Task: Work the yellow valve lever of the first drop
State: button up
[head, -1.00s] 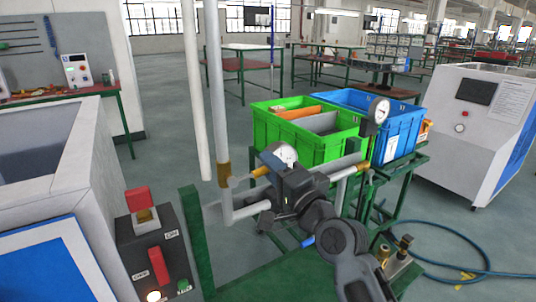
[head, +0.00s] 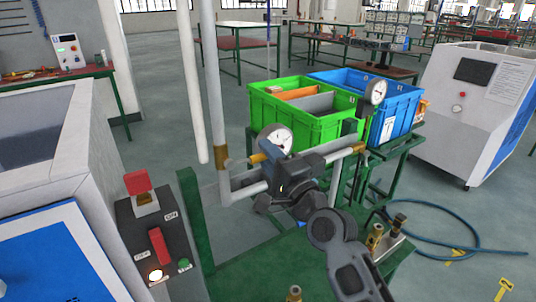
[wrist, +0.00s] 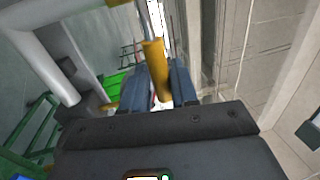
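The yellow valve lever (wrist: 156,72) is a yellow bar standing in the upper middle of the wrist view, in line with the gap between my fingers. In the head view, a small yellow piece (head: 258,158) shows just left of my gripper (head: 268,155), beside the brass fitting (head: 222,157) on the grey vertical pipe. My gripper (wrist: 160,88) has two blue-grey fingers, spread apart on either side of the lever. A light and reddish sliver shows between the left finger and the lever. Whether either finger touches the lever is unclear. My wrist hides part of the valve.
A horizontal grey pipe (head: 318,158) and a white gauge (head: 272,140) are close to my gripper. Behind stand a green crate (head: 290,130) and a blue crate (head: 402,110). A control box with a red switch (head: 158,245) is at lower left. A blue hose (head: 470,240) lies on the floor.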

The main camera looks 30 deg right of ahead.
jog(key=shift+o, duration=1.2)
jog(key=s+f+b, duration=0.1)
jog(key=s+b, duration=0.1)
jog(key=s, duration=0.5)
jog(key=shift+s+f, duration=0.3)
jog(key=shift+s, duration=0.05)
